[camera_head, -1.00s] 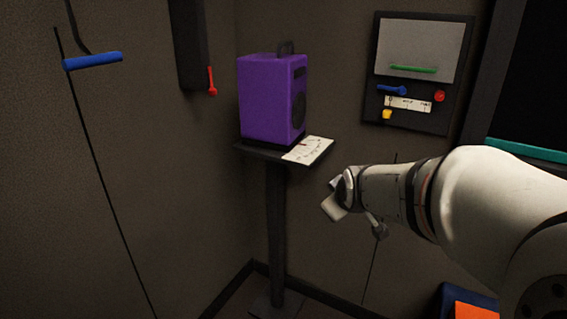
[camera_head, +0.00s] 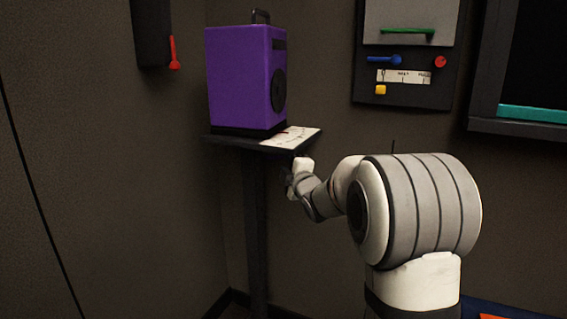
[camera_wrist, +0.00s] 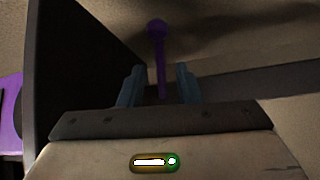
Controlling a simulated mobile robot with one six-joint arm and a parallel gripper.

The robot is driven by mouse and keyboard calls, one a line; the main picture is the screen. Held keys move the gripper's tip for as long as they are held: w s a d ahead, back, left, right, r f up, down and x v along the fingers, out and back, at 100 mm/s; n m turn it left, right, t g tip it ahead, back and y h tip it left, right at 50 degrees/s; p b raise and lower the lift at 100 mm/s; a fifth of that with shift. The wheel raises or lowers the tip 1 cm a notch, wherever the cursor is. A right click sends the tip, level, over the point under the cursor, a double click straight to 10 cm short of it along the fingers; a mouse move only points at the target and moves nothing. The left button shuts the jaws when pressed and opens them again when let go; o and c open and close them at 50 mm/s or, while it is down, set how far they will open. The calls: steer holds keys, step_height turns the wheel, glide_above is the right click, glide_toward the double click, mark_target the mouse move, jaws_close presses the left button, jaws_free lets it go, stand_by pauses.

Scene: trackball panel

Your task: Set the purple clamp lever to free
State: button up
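The purple clamp lever (camera_wrist: 157,50), a thin stem with a round knob, shows in the wrist view. It stands beside a dark slab that lies to its left. My gripper (camera_wrist: 159,75) has its two blue-grey fingers apart, one on each side of the stem in the picture, with gaps showing. I cannot tell whether the stem is at the same depth as the fingertips. In the head view the lever is not visible, and my wrist is just below the right edge of the stand's dark shelf (camera_head: 226,141); the fingertips are not clear there.
A purple speaker box (camera_head: 240,80) stands on the shelf beside a white dial card (camera_head: 300,136). A wall panel (camera_head: 405,98) with green, blue, red and yellow controls is at the right. A red lever (camera_head: 173,55) hangs at the upper left.

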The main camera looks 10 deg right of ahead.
mark_target(279, 157)
steer(key=shift+w+a+r+b, duration=0.1)
steer(key=shift+w+b, duration=0.15)
steer(key=shift+w, duration=1.25)
steer(key=shift+w+a+r+b, duration=0.1)
steer(key=shift+w+b, duration=0.1)
steer(key=shift+w, duration=1.25)
jaws_close()
